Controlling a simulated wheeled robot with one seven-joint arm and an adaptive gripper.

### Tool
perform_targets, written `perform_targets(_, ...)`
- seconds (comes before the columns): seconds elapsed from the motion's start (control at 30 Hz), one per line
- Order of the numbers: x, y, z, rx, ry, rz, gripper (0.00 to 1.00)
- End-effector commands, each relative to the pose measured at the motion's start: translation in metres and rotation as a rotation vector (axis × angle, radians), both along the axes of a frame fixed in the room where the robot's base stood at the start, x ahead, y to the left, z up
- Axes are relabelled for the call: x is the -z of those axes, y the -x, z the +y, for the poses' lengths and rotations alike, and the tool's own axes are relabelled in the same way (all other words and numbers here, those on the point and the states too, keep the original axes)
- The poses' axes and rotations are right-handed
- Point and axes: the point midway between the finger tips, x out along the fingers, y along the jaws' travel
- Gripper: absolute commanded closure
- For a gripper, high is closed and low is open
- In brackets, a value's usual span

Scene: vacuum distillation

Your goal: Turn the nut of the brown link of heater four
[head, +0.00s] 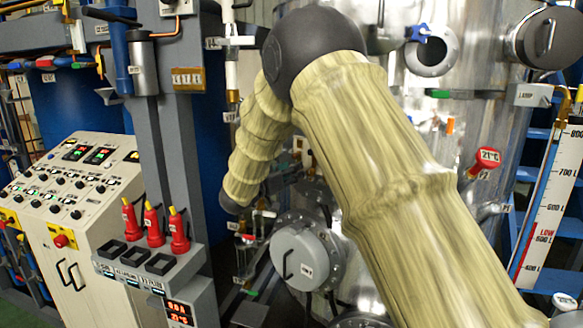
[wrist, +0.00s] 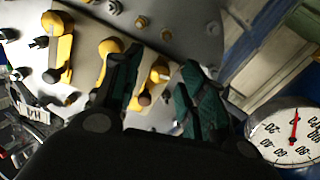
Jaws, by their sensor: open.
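In the wrist view my gripper (wrist: 162,62) is open, with its two dark green finger pads apart. Between and beyond the pads is a yellow-brown link (wrist: 157,76) with a small dark brown nut (wrist: 145,98) at its lower end. The nut shows close to the left finger, and I cannot tell if they touch. A second yellow link (wrist: 108,48) is just left of the left finger, partly covered by it. A third yellow link (wrist: 61,48) is farther left. No readable number marks heater four. In the head view my arm hides the gripper and the links.
A round dial gauge (wrist: 294,132) is close on the right in the wrist view. The grey plate (wrist: 185,25) carries several bolts. In the head view a steel vessel (head: 470,130), a round flanged cover (head: 300,258) and a control cabinet (head: 75,210) surround my arm.

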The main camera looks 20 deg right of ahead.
Motion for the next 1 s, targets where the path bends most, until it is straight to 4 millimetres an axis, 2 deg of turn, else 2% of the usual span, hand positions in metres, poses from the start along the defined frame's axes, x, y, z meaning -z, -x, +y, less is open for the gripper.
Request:
perform_targets(0.37, 0.0003, -0.0027, -0.0044, 0.000, 0.001, -0.001, 0.58)
perform_targets(0.6, 0.0003, -0.0026, -0.0044, 0.000, 0.001, -0.001, 1.00)
perform_targets(1.0, 0.0024, -0.0022, -0.0051, 0.001, -0.005, -0.005, 1.00)
